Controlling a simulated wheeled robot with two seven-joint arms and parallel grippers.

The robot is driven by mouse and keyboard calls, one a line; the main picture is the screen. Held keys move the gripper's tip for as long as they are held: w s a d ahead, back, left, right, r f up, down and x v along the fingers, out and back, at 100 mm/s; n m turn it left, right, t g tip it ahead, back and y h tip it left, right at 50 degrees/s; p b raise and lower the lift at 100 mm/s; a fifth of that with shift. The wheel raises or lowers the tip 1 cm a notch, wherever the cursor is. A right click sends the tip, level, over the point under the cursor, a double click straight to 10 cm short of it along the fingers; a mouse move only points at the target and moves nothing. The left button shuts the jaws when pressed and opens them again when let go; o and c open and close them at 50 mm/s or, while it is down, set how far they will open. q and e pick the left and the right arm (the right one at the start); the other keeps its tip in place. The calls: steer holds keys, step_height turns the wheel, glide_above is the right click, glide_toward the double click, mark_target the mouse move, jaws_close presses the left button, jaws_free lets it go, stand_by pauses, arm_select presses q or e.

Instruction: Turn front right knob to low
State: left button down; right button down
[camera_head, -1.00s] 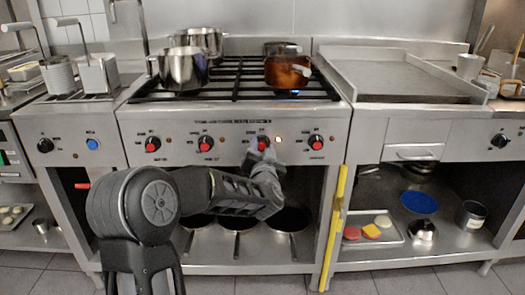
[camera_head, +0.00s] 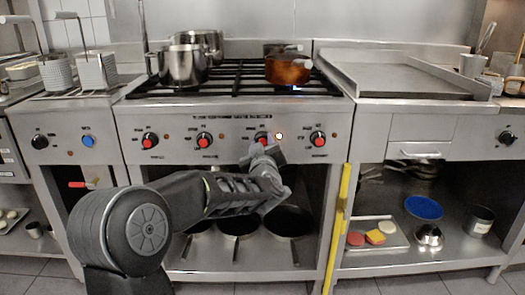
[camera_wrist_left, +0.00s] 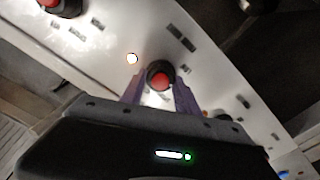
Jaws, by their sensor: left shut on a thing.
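The stove front has a row of black knobs with red centres. The rightmost knob (camera_head: 318,139) is free. The knob's exact pointer setting cannot be read. My right gripper is not in view.
A copper pot (camera_head: 287,70) stands on the right of the hob, with a small blue flame under it. Steel pots (camera_head: 188,66) stand on the left. A yellow upright bar (camera_head: 338,225) is right of the stove. Pans sit on the shelf below.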

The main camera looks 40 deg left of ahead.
arm_select(q)
steer(key=shift+f+n+b, duration=0.15)
steer(key=shift+n+b, duration=2.7)
steer(key=shift+n, duration=1.55)
steer(key=c, duration=0.9)
jaws_free()
steer(key=shift+s, duration=0.1)
steer(key=p+v, duration=0.1)
steer(key=v, duration=0.6)
steer(key=shift+s+d+p, duration=0.25)
steer(key=shift+p, duration=0.1)
